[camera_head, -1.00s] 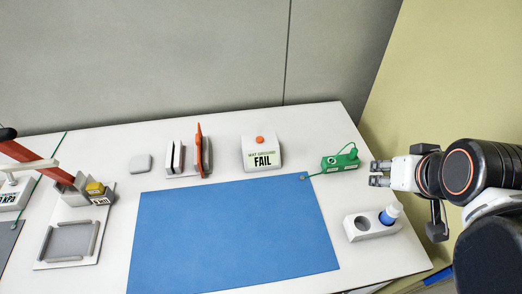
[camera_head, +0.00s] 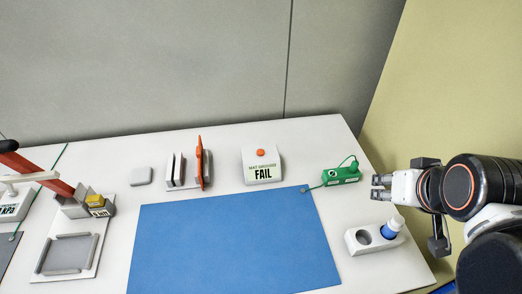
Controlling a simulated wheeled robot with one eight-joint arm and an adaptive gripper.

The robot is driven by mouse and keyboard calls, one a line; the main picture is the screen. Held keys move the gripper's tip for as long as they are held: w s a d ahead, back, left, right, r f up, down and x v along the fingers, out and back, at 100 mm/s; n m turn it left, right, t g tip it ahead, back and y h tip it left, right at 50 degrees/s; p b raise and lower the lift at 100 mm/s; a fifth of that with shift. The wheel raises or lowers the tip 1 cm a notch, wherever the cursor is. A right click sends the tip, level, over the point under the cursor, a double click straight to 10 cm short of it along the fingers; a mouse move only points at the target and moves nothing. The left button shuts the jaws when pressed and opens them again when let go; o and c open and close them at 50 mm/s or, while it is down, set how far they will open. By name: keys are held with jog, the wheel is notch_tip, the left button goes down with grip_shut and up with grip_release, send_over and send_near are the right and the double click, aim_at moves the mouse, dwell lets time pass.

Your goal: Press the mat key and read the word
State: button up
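The mat tester (camera_head: 262,167) is a white box at the back of the table. It has an orange round key (camera_head: 261,153) on top and a front label reading "MAT GROUND" and "FAIL". The blue mat (camera_head: 232,245) lies flat in front of it. A green block (camera_head: 341,176) at the right has a green plug on it and a cord to the mat's back right corner. My gripper (camera_head: 377,187) is at the right, pointing left, just right of the green block and well away from the key. Its fingers look apart, with nothing seen between them.
A white holder (camera_head: 362,240) with a blue-and-white bottle (camera_head: 393,227) stands below my gripper. Left of the tester are a rack with an orange tool (camera_head: 199,163), a grey block (camera_head: 141,176), a tray fixture (camera_head: 68,253) and a red-handled press (camera_head: 38,171).

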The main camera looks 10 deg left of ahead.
grip_shut()
dwell(1.1)
